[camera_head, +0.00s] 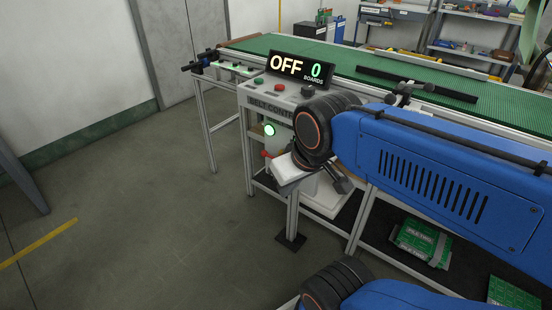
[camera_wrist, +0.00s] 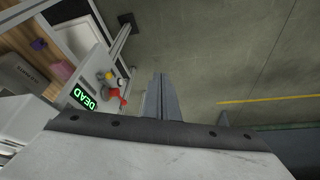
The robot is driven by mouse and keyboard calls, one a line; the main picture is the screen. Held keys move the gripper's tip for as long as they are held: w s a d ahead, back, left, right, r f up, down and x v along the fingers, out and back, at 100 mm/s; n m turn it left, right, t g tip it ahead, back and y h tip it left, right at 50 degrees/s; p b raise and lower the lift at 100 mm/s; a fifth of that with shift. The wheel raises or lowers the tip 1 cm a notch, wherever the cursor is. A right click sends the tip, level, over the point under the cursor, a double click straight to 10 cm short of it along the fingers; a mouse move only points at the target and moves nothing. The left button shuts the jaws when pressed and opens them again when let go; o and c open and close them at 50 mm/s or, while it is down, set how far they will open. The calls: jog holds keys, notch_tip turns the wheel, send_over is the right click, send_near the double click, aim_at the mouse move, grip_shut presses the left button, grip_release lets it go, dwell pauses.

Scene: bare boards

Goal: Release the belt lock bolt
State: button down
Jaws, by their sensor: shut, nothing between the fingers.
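My gripper (camera_wrist: 161,97) shows in the wrist view as two grey fingers held together, with nothing between them. In the head view my arm's end is in front of the belt control stand (camera_head: 258,96), and the fingers cannot be made out clearly. A red fitting (camera_wrist: 113,94) with a pale knob and a yellow part (camera_wrist: 109,75) sits beside a green "DEAD" display (camera_wrist: 84,97), left of the fingers and apart from them. A small red part (camera_head: 267,154) shows below the lit green lamp (camera_head: 269,129). I cannot tell which part is the lock bolt.
The display (camera_head: 300,67) reads "OFF 0 BOARDS" above the stand's buttons. The green conveyor belt (camera_head: 340,62) runs behind. Legs and rails of the frame are close to my arm. The floor at left is clear.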

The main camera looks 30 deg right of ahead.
dwell(0.3)
jog(key=w+d+f+m+g+h, duration=0.1)
jog(key=w+d+f+m+g, duration=0.1)
jog(key=w+m, duration=0.3)
jog(key=w+d+f+m+g+h, duration=0.2)
jog(key=w+d+m+g, duration=0.2)
jog(key=w, duration=0.8)
jog(key=w+d+f+m+g+h, duration=0.2)
jog(key=w+d+m+g, duration=0.1)
jog(key=w+m, duration=0.5)
jog(key=shift+w+d+f, duration=0.25)
jog(key=shift+d, duration=0.45)
jog(key=x, duration=1)
jog(key=shift+s, duration=0.15)
